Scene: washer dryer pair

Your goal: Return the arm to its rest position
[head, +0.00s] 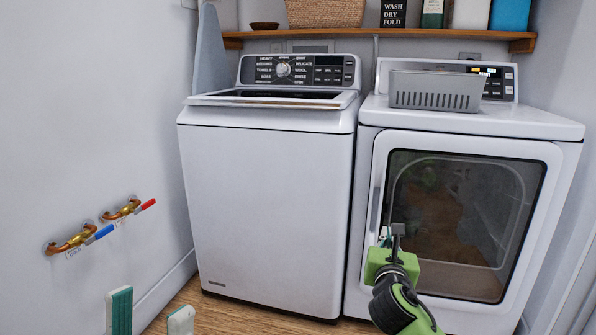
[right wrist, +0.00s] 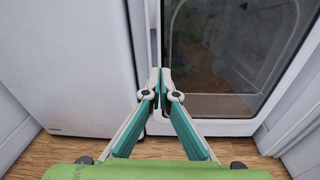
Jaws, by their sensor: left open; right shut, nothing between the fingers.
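My right arm with its green wrist reaches up in front of the dryer (head: 470,150) in the head view. My right gripper (head: 385,237) is near the lower left of the dryer's glass door (head: 455,220). In the right wrist view the right gripper (right wrist: 160,75) has its teal-lined fingers shut at the tips with nothing between them. The gap to the dryer front is hard to judge. My left gripper (head: 150,318) shows only its two fingertips at the bottom left of the head view, apart and empty.
A white washer (head: 270,200) stands left of the dryer. A grey basket (head: 436,90) sits on the dryer. Two valves (head: 95,228) stick out from the left wall. A wooden shelf (head: 420,34) runs above both machines. Bare wooden floor (head: 225,318) lies in front of the washer.

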